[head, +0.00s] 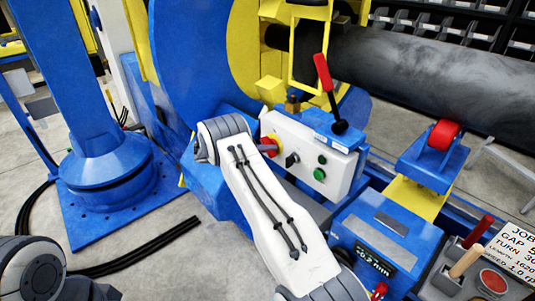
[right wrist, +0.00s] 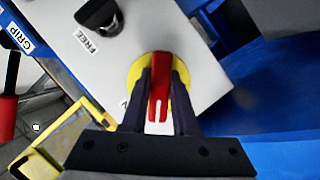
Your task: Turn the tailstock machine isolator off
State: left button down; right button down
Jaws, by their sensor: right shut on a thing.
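The isolator is a red handle (right wrist: 158,75) on a yellow round plate (right wrist: 134,76), set on a pale control box. In the right wrist view the two dark fingers of my right gripper (right wrist: 160,92) stand one on each side of the red handle and are shut on it. The handle lies along the line of the fingers. In the head view the isolator (head: 273,139) is on the left end of the white box front (head: 309,148), partly hidden by my right gripper (head: 268,148). My left gripper is not in view.
A black knob (head: 291,159) and a green button (head: 320,174) sit right of the isolator. A red-handled lever (head: 323,73) rises from the box top. Blue machine parts (head: 205,50) stand behind, and a roller support (head: 437,150) is to the right.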

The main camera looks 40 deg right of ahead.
jog(key=n+b, duration=0.2)
jog(key=shift+a+f+g+h+b, duration=0.1)
jog(key=shift+f+g+h+b, duration=0.2)
jog(key=shift+g, duration=0.1)
jog(key=shift+r+n+g+b, duration=0.1)
jog(key=shift+n+g+b, duration=0.3)
jog(key=shift+n+b, duration=0.25)
jog(key=shift+r+n+g+h+b, duration=0.2)
jog(key=shift+n+g+h+b, duration=0.2)
jog(key=shift+n+h+b, duration=0.95)
jog(key=shift+n+y+p, duration=0.35)
jog(key=shift+n+p, duration=0.1)
jog(key=shift+n, duration=0.15)
jog(key=c, duration=0.7)
grip_release()
jog(key=shift+r, duration=0.1)
jog(key=shift+b+v, duration=0.45)
jog(key=shift+v, duration=4.8)
